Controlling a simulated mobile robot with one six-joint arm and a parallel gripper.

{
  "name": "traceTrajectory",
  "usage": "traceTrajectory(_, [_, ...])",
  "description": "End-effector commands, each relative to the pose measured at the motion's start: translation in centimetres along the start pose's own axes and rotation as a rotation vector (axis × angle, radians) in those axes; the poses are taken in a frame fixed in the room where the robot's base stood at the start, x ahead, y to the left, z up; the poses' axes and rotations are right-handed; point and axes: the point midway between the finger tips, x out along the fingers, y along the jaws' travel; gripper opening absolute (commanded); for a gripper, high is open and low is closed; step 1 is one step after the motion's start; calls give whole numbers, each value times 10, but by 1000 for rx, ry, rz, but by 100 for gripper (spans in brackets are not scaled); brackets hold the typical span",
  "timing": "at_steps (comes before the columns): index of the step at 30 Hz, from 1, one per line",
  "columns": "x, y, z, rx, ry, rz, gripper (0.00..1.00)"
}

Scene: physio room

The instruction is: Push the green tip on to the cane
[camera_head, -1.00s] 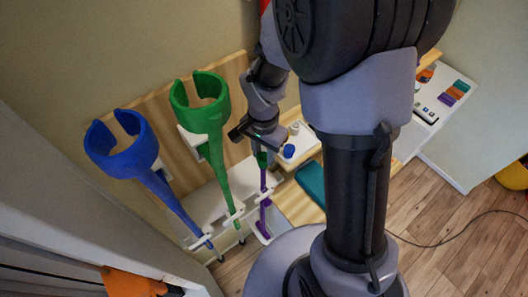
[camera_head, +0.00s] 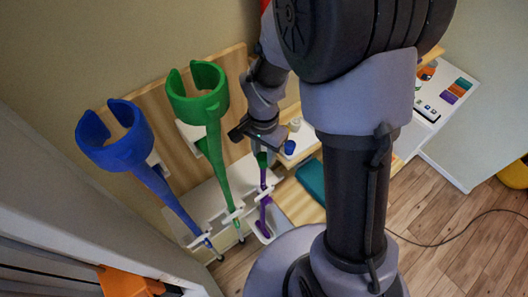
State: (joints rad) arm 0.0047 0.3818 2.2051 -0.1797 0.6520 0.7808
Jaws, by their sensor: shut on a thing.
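A slim purple cane (camera_head: 264,205) stands upright in the white rack at the end of a row of walking aids. The green tip (camera_head: 262,158) is at the upper end of the cane, in line with it. My gripper (camera_head: 262,149) is shut on the green tip from above. The jaws partly hide the tip. I cannot tell whether the tip is seated on the cane or only touching it.
A blue crutch (camera_head: 122,154) and a green crutch (camera_head: 213,140) stand in the rack to the left, close to my arm. A small blue cap (camera_head: 290,147) and a teal box (camera_head: 311,179) are just right of my gripper. An orange object (camera_head: 130,283) is at lower left.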

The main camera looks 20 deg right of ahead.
Motion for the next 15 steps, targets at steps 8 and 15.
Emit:
traceTrajectory(8, [7, 0, 0, 0, -1, 1, 0])
traceTrajectory(15, [12, 0, 0, 0, -1, 1, 0])
